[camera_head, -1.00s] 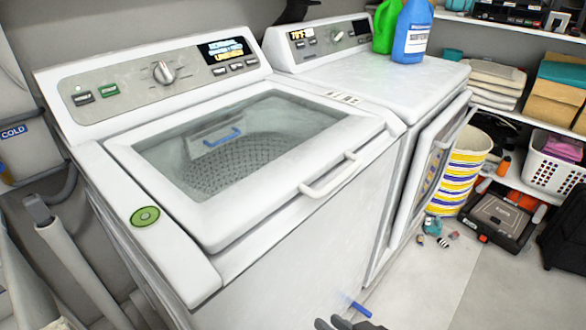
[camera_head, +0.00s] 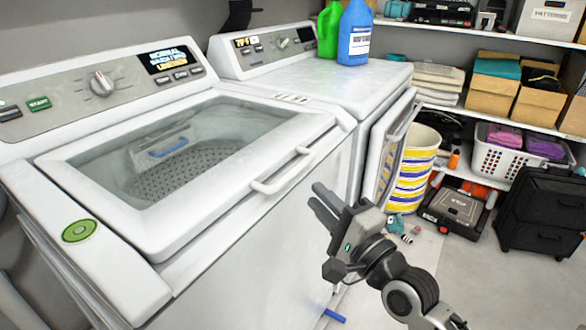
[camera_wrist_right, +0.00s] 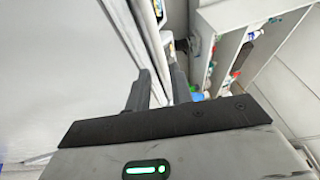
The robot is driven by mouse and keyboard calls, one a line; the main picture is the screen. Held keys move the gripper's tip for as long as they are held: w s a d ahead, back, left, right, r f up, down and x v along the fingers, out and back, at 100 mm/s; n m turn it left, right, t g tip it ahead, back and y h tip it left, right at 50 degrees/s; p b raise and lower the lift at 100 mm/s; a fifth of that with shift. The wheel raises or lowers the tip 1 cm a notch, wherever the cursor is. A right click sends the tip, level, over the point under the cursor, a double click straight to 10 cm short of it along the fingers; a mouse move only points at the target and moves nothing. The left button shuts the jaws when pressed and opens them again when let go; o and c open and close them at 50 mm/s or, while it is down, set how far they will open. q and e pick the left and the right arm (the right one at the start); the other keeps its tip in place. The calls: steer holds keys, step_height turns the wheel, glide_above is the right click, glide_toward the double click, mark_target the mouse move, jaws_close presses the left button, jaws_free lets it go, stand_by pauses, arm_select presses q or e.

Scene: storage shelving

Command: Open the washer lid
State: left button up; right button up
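The white washer (camera_head: 225,270) stands at left with its lid (camera_head: 115,235) lying shut. The lid has a white frame, a clear window showing the perforated drum, and a white bar handle (camera_head: 283,173) at its front edge. My right gripper (camera_head: 318,200) is in front of the washer, a little right of and below the handle, apart from it. Its two fingers stand apart with nothing between them, also in the right wrist view (camera_wrist_right: 160,85). My left gripper does not show.
A dryer (camera_head: 300,85) with its front door (camera_head: 388,150) ajar stands right of the washer, with green and blue bottles (camera_head: 355,35) on top. A striped bin (camera_head: 412,175), toolbox (camera_head: 458,207) and black case (camera_head: 545,215) stand farther right. Some floor in front is clear.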

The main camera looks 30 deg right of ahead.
mark_target(293, 168)
steer(key=x, duration=0.8)
steer(key=shift+w, duration=0.4)
jaws_close()
steer(key=shift+r+p, duration=0.15)
steer(key=shift+p, duration=0.2)
